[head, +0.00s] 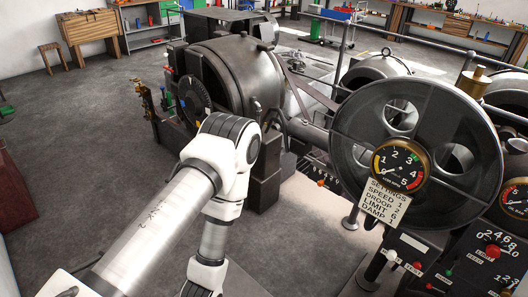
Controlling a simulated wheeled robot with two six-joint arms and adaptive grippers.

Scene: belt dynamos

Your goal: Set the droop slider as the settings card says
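The settings card (383,203) hangs below a round gauge in front of the large wheel. It lists SPEED, DROOP, LIMIT and DAMP with a number each; the droop number is too small to read surely. A small red-orange knob (320,183) sits beside a row of white digits left of the wheel. It looks like a slider, but I cannot read its label or exact setting. My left arm reaches in from the lower left and bends down at the bottom edge; its gripper is out of frame. My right arm and gripper are not in view.
A large dark spoked wheel (348,125) fills the right, with a gauge (401,166) before it. A control panel (462,268) with a red dial knob (493,251) stands at lower right. A dark machine (232,75) stands behind my arm. Open grey floor lies left.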

